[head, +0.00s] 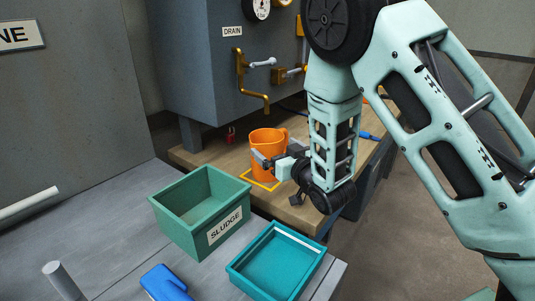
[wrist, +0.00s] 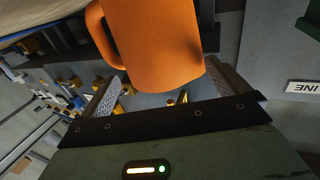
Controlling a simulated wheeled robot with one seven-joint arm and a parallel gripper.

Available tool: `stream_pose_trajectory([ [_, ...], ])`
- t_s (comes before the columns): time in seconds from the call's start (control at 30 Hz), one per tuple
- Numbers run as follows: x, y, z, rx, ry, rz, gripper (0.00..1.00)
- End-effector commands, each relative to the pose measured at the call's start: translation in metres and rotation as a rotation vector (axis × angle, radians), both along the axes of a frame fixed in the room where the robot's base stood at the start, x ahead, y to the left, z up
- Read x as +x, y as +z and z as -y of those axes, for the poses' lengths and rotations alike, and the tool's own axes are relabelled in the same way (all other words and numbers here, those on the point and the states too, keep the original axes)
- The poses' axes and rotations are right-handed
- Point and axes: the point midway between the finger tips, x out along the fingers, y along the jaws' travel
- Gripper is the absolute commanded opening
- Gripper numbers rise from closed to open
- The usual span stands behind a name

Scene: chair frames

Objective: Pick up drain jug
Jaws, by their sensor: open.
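The drain jug (head: 267,150) is orange with a handle and stands upright on the wooden bench, inside a yellow outline (head: 262,184). My gripper (head: 268,161) is at the jug's front side, level with its body. In the wrist view the jug (wrist: 152,45) fills the top middle, its handle to the left. The open jaws (wrist: 165,85) lie one on each side of the jug's near part. I cannot tell whether either finger touches it.
A green SLUDGE bin (head: 180,225) and a teal tray (head: 275,262) stand on the grey surface in front. A blue object (head: 162,283) lies beside them. A brass drain pipe (head: 252,92) hangs on the grey cabinet behind the jug. A red padlock (head: 231,135) is left of the jug.

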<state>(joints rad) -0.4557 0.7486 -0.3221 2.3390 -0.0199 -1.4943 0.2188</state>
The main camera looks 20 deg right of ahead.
Motion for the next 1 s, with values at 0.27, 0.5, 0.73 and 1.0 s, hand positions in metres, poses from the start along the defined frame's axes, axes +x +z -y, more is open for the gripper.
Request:
stream_pose_trajectory([
  [0.27,0.024,0.003,-0.006,-0.001,0.001,0.002,1.00],
  [0.5,0.053,0.002,-0.013,-0.001,0.001,0.001,1.00],
  [0.73,0.057,0.001,-0.014,0.000,0.000,0.000,1.00],
  [1.0,0.057,0.002,-0.014,0.001,0.000,0.003,0.51],
])
